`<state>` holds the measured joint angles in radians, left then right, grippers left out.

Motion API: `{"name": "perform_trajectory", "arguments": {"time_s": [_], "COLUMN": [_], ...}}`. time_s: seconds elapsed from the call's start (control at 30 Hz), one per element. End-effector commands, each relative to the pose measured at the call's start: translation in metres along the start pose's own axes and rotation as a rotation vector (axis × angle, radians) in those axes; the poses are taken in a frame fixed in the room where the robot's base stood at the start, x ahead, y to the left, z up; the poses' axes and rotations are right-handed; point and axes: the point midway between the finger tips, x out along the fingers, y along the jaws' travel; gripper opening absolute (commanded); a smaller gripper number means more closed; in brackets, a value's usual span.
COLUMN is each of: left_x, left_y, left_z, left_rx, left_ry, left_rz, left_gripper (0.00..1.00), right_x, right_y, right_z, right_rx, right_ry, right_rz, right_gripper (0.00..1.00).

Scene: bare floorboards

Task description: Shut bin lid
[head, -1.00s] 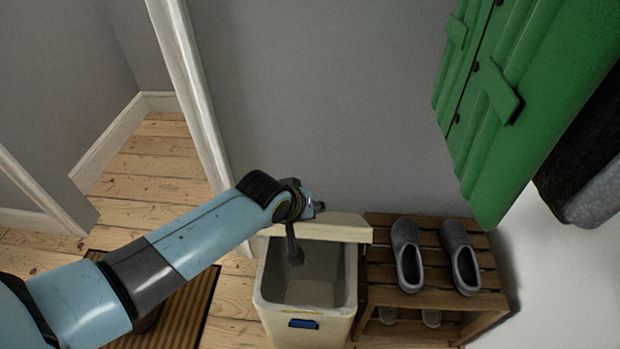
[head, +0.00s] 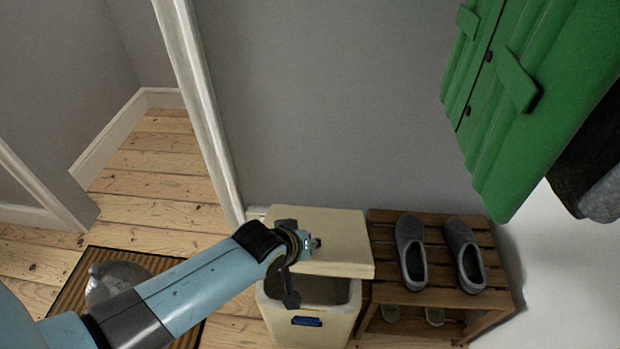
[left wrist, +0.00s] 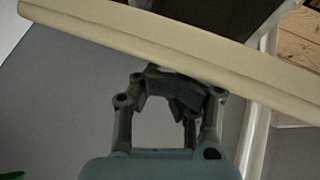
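The pale cream bin (head: 285,322) stands on the floor against the wall, with a blue label on its front. Its cream lid (head: 343,240) is tilted, partly lowered over the opening, and a dark gap shows between it and the front rim. My left gripper (head: 316,243) lies across the lid's left part in the head view. In the left wrist view the lid (left wrist: 190,45) is a broad cream band just beyond my left gripper (left wrist: 172,88). Its fingertips look drawn together with nothing between them. Whether they touch the lid is unclear. My right gripper is not in view.
A wooden slatted rack (head: 385,285) with grey slippers (head: 411,252) stands close to the bin's right side. A green panel (head: 530,90) hangs upper right. A striped mat (head: 66,305) lies left on the floorboards. A white door frame (head: 200,110) rises behind.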

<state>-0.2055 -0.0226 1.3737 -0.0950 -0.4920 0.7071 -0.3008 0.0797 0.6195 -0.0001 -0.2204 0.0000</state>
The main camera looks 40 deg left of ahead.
Motion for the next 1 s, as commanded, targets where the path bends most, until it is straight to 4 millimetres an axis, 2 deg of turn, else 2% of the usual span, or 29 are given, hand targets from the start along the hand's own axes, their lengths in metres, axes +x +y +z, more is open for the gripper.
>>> {"name": "perform_trajectory", "arguments": {"time_s": [0.23, 0.63, 0.87, 1.0], "left_x": [0.005, 0.024, 0.027, 0.034], "left_y": [-0.004, -0.018, -0.019, -0.024], "left_z": [0.011, 0.05, 0.056, 0.065], "left_rx": [-0.001, 0.0, -0.001, -0.001], "left_ry": [-0.003, -0.004, -0.002, -0.003], "left_rz": [-0.002, -0.003, -0.001, -0.002], "left_gripper": [0.0, 0.0, 0.0, 0.0], "right_x": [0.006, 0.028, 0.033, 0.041], "right_y": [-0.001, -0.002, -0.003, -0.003], "right_z": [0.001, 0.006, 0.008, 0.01], "right_rx": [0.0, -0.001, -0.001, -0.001], "right_ry": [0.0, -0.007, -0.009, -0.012], "right_rz": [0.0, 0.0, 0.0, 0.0], "right_gripper": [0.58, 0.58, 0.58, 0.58]}}
